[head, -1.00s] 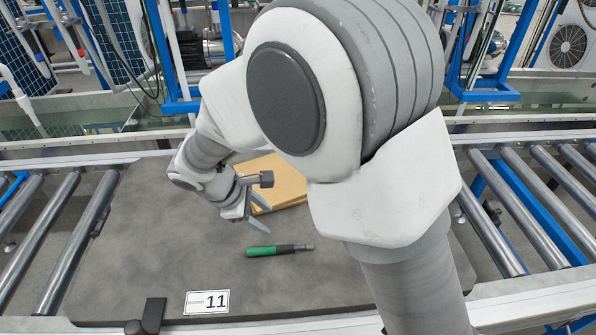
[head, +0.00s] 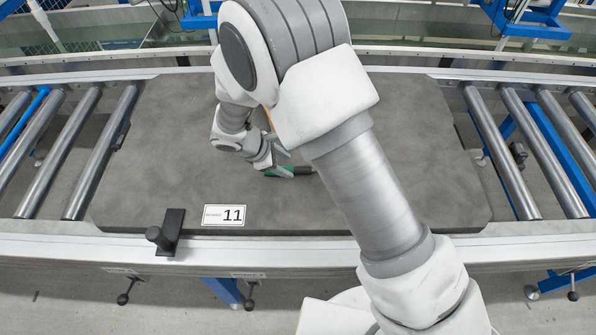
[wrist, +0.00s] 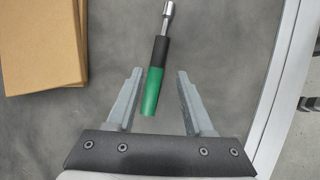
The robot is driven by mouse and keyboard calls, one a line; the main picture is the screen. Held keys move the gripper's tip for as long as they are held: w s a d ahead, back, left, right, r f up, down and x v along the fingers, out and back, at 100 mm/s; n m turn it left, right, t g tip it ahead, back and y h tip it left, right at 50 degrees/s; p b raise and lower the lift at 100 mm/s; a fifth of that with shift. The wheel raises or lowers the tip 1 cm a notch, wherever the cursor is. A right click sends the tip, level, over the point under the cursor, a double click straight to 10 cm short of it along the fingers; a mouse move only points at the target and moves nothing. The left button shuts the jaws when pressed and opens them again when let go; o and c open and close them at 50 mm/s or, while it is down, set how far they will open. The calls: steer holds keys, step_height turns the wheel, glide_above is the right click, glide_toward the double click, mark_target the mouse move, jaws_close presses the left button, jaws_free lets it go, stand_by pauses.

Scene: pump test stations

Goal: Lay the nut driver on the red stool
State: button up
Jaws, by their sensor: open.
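The nut driver (wrist: 156,62) lies on the grey board, with a green handle end, a black middle and a metal socket tip. In the head view the nut driver (head: 281,172) is partly hidden by my gripper and arm. My gripper (wrist: 158,74) is open, and the green handle end lies between its two fingers in the wrist view, with a gap on each side. In the head view my gripper (head: 283,163) is low over the board at the handle. No red stool shows in either view.
The grey board (head: 170,130) rests on a roller conveyor and bears a label (head: 223,215) reading 11. A black knobbed stop (head: 168,234) stands at its front edge. Brown cardboard (wrist: 50,45) lies left of the nut driver. Metal rollers (head: 505,150) flank the board.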

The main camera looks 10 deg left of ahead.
mark_target(294, 169)
steer(key=shift+b+x, duration=0.65)
steer(key=shift+x, duration=2.15)
steer(key=shift+w, duration=0.1)
jaws_close()
steer(key=shift+w, duration=0.1)
